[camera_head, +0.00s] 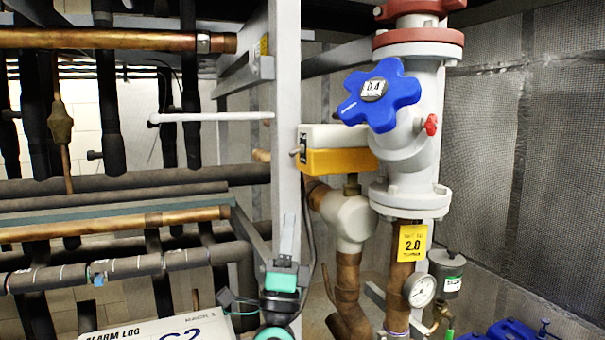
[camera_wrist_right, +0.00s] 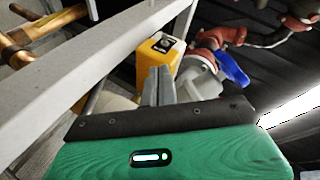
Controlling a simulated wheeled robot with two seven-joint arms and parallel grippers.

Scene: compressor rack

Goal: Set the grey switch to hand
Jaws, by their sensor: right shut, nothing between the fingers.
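A yellow box with a pale cover (camera_head: 335,160) sits on the valve pipework right of the grey upright. A dark plate with a small light knob is on its left end; this may be the grey switch (camera_head: 302,147), but its setting is too small to read. In the right wrist view the yellow box (camera_wrist_right: 160,58) is beyond the fingertips, with the dark plate (camera_wrist_right: 164,44) facing up in the picture. My right gripper (camera_head: 289,222) is shut and empty, in front of the grey upright, below and left of the box. Its fingers (camera_wrist_right: 158,72) point toward the box. My left gripper is not in view.
The grey upright (camera_head: 286,110) stands close behind my right gripper. A blue handwheel (camera_head: 381,95) on a white valve is right of the box. Copper and dark pipes (camera_head: 110,222) fill the left.

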